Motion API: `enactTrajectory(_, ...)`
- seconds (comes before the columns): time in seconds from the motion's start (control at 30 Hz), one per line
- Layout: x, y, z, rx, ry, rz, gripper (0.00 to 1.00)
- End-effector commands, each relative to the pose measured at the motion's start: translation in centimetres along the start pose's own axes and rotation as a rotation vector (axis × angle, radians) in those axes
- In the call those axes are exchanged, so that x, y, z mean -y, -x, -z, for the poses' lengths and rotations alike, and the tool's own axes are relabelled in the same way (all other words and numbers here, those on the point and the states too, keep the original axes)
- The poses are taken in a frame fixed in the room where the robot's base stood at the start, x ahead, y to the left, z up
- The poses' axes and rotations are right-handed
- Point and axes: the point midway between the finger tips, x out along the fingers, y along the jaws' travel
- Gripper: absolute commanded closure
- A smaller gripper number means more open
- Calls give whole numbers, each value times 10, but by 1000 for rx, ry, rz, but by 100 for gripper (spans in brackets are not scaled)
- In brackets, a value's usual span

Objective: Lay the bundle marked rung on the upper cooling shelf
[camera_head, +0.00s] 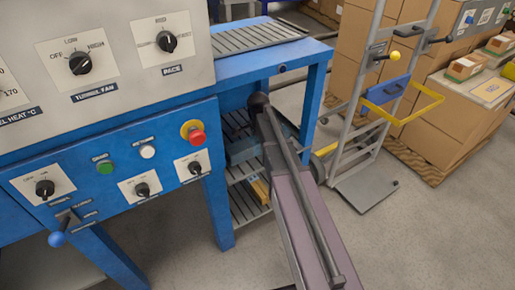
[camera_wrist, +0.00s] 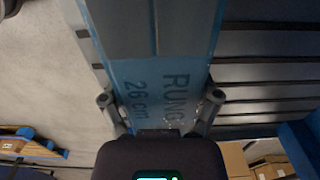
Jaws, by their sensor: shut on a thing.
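The bundle marked rung (camera_wrist: 170,50) fills the upper middle of the wrist view, with a blue band lettered "RUNG 26 cm". My gripper (camera_wrist: 161,98) is shut on it, with one finger at each side of the band. Dark shelf slats (camera_wrist: 265,73) lie to the right of the bundle in that view; I cannot tell whether it touches them. In the head view the upper cooling shelf (camera_head: 236,122) shows as slats inside the blue frame, under the bench top. My arm hides the gripper and much of the shelf there.
A lower slatted shelf (camera_head: 246,205) holds a wooden piece (camera_head: 260,187). The blue frame leg (camera_head: 314,105) stands right of my arm. A hand truck (camera_head: 385,110) and stacked cartons (camera_head: 450,118) stand further right. The control panel (camera_head: 115,160) is close on the left.

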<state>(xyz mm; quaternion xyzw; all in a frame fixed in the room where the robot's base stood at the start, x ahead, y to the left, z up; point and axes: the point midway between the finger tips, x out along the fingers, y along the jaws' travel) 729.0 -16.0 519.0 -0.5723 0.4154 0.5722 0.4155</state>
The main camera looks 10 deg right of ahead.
Motion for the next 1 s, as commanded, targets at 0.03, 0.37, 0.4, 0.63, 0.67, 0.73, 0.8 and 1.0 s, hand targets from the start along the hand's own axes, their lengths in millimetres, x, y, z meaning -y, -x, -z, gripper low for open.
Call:
enactTrajectory(0.03, 0, -6, 0, 0, 0, 0, 82)
enactTrajectory(0.37, 0, -6, 0, 0, -1, 0, 82)
enactTrajectory(0.4, 0, -6, 0, 0, -1, 0, 82)
enactTrajectory(0.63, 0, -11, 1, 0, -1, 0, 82)
enactTrajectory(0.67, 0, -10, 1, 0, -1, 0, 12)
enactTrajectory(0.73, 0, -9, 1, 0, -1, 0, 0)
enactTrajectory(0.8, 0, -9, 1, 0, -1, 0, 0)
enactTrajectory(1.0, 0, -9, 1, 0, -1, 0, 0)
